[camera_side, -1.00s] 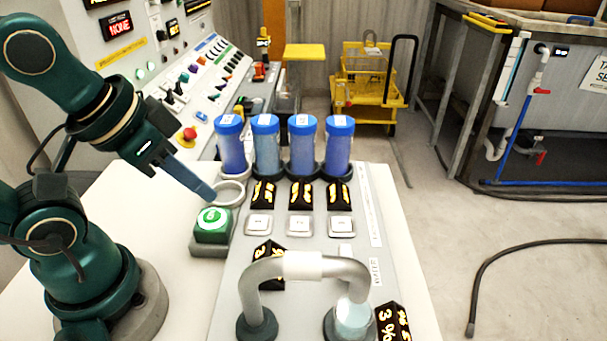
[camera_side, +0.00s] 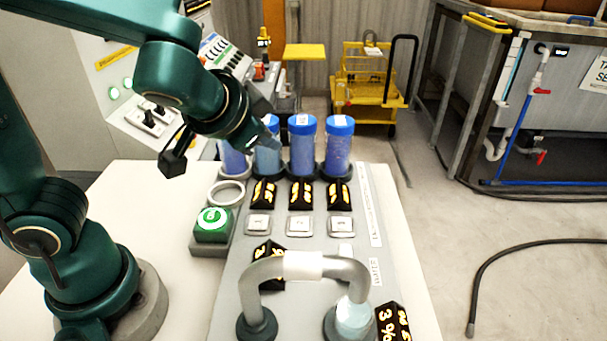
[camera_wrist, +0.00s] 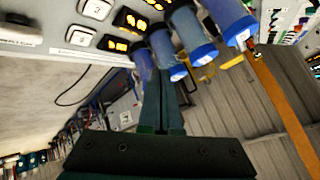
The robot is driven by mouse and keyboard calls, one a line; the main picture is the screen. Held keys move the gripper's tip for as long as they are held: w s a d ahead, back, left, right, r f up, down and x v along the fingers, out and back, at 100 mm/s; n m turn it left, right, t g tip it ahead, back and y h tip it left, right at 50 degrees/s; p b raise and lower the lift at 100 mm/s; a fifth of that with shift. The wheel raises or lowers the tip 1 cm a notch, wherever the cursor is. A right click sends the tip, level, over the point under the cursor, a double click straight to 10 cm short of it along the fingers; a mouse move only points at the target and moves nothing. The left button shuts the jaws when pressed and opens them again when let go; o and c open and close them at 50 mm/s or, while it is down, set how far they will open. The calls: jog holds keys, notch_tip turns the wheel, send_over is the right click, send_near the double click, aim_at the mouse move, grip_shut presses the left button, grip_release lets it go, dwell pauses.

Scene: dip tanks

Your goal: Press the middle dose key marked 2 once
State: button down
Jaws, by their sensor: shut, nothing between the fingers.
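The middle dose key (camera_side: 300,226) is a white square button on the grey sloped panel, between two like keys, in the side view. In the wrist view the key marked 2 (camera_wrist: 97,9) shows at the top left. My gripper (camera_side: 271,124) is raised behind and to the left of the keys, near the tops of the blue-capped tubes, apart from the keys. Its fingers are mostly hidden by my wrist in the side view. In the wrist view my gripper (camera_wrist: 162,38) is shut and empty, its fingers pointing toward the tubes.
Several blue-capped tubes (camera_side: 302,150) stand behind the keys, with lit displays (camera_side: 301,194) between. A green button (camera_side: 212,226) and an empty ring (camera_side: 226,193) lie left of the keys. A grey pipe arch (camera_side: 303,265) rises in front of them.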

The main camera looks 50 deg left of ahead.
aim_at(295, 227)
jog(key=d+f+m, duration=0.1)
jog(key=d+m, duration=0.1)
jog(key=d, duration=0.1)
jog(key=d+f, duration=0.1)
jog(key=shift+w+d+f+m+h, duration=0.3)
jog(key=shift+w+f+m+h, duration=0.05)
jog(key=shift+w+m+h, duration=0.05)
jog(key=shift+f, duration=4.4)
jog(key=shift+f, duration=0.4)
